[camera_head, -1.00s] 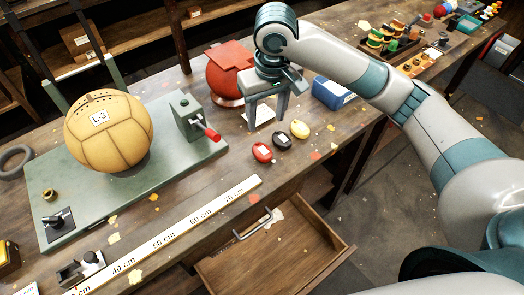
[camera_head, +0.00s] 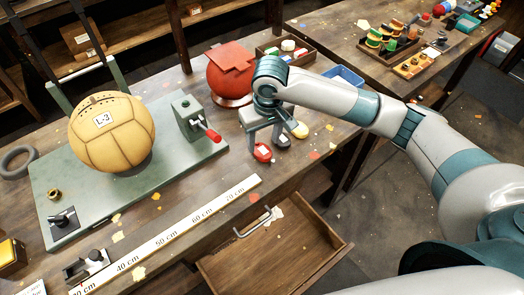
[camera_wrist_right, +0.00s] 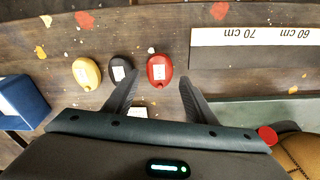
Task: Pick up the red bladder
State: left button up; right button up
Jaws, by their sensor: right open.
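The red bladder (camera_head: 262,154) is a small oval with a white label, lying on the workbench. It also shows in the right wrist view (camera_wrist_right: 160,70). My right gripper (camera_head: 267,146) is open and empty, low over the bladders. In the wrist view its two fingers (camera_wrist_right: 158,86) point toward the red bladder, which appears between and just past the fingertips. A dark bladder (camera_wrist_right: 122,68) lies beside the left finger there, and a yellow bladder (camera_wrist_right: 86,73) lies farther left. In the head view the gripper partly covers the dark and yellow ones. My left gripper is out of view.
A tan ball (camera_head: 113,132) marked L-3 sits on a green plate (camera_head: 190,155) with a red-handled clamp (camera_head: 200,118). A red ball (camera_head: 232,75) and a blue bin (camera_head: 343,77) stand behind. A ruler (camera_head: 170,235) lies along the front edge, above an open drawer (camera_head: 285,250).

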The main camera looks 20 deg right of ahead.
aim_at(262, 149)
jog(key=shift+w+f+p, duration=0.15)
jog(key=shift+f+p, duration=0.3)
jog(key=shift+f, duration=0.15)
jog(key=f, duration=0.2)
jog(key=f+p, duration=0.1)
jog(key=shift+w, duration=0.25)
jog(key=shift+w+f, duration=0.1)
jog(key=shift+f, duration=0.35)
jog(key=c, duration=0.8)
